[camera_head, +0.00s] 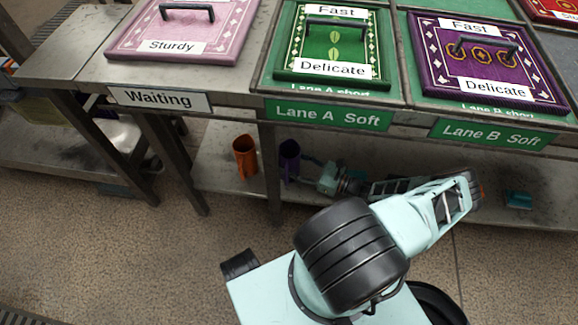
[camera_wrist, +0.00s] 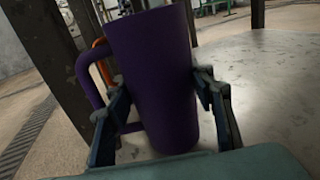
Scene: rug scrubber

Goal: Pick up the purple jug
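The purple jug (camera_wrist: 160,85) stands large between the two fingers of my gripper (camera_wrist: 160,95) in the wrist view, its handle on the left. The right fingertip meets the jug's right wall, and the left finger lies against its left side by the handle. My gripper appears shut on the jug. In the head view the purple jug (camera_head: 289,156) is upright at the lower shelf, and my gripper (camera_head: 303,170) reaches it from the right. Its base is partly hidden there, so I cannot tell whether it touches the shelf.
An orange jug (camera_head: 245,156) stands just left on the lower shelf (camera_head: 218,172); part of it shows behind the purple jug in the wrist view (camera_wrist: 101,52). Table legs (camera_head: 180,165) stand close by. The tabletop above carries pink, green and purple rugs. A teal object (camera_head: 518,200) lies right.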

